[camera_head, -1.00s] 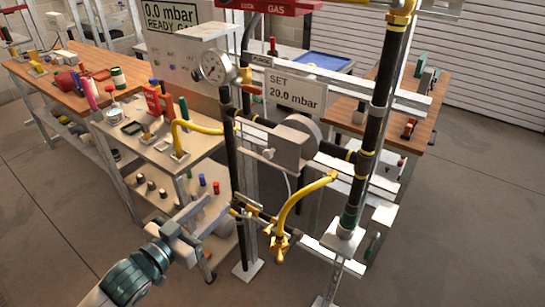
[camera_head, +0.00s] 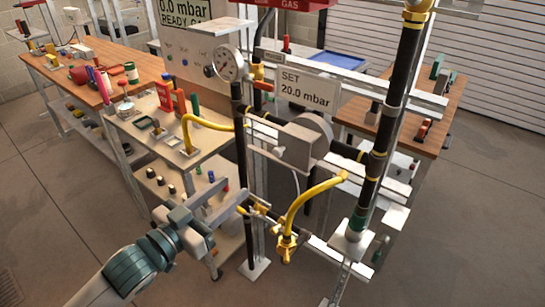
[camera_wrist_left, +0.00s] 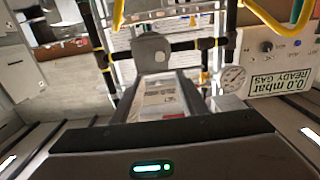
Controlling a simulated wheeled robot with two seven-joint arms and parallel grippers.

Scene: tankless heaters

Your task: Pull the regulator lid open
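I cannot make out the lid's edge. My left gripper (camera_head: 237,187) is open and empty, below and left of the regulator, apart from it. My right gripper is not in view.
A yellow hose with a valve (camera_head: 286,243) hangs below the regulator. A black upright pipe (camera_head: 240,145) and a pressure gauge (camera_head: 230,64) are close to its left. A shelf cart (camera_head: 165,140) with tools stands left. Floor is clear in front.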

